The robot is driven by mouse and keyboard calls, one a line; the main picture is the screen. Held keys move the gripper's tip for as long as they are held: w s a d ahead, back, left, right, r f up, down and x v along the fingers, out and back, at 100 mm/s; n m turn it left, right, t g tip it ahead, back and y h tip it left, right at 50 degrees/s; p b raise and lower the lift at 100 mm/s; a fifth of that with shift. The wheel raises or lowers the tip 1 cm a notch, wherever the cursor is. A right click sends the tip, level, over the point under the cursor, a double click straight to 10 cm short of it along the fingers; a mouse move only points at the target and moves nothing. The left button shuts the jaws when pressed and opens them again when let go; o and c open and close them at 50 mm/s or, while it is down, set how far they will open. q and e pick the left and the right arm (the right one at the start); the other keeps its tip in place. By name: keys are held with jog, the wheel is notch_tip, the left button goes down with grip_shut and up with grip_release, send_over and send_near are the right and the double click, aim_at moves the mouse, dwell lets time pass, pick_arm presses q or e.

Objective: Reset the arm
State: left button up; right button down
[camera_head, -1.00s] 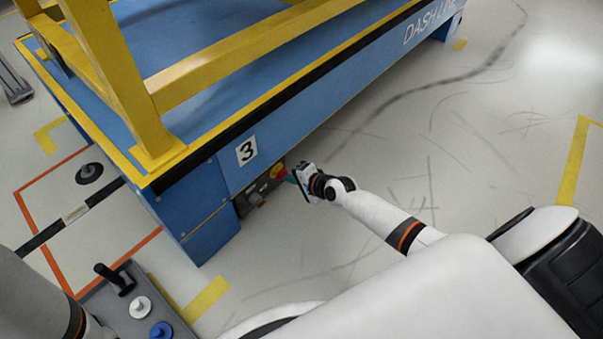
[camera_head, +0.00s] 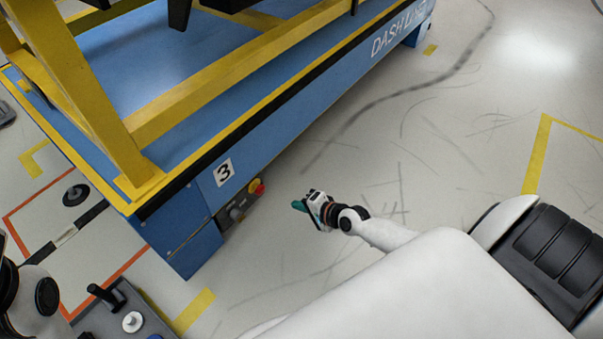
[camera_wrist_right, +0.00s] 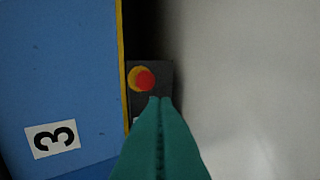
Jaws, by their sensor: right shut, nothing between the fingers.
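My right gripper (camera_head: 300,206) has teal fingers and is held out over the pale floor, to the right of the blue platform's (camera_head: 200,190) side and apart from it. In the right wrist view its fingers (camera_wrist_right: 160,105) are shut with nothing between them. A red button on a yellow base (camera_head: 258,187) sits on a small grey control panel (camera_head: 237,212) on the platform's side. In the right wrist view the red button (camera_wrist_right: 145,80) shows just beyond the fingertips, to their upper left. My left arm shows at the lower left, but its gripper is out of view.
A yellow frame (camera_head: 88,90) stands on the blue platform, with a number 3 plate (camera_head: 223,172) on its side. A grey box with a black lever (camera_head: 103,296) and a white knob (camera_head: 132,321) is at the lower left. Floor on the right is clear.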

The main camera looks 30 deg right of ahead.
jog(key=shift+s+r, duration=0.15)
jog(key=shift+s, duration=0.05)
dwell(0.4)
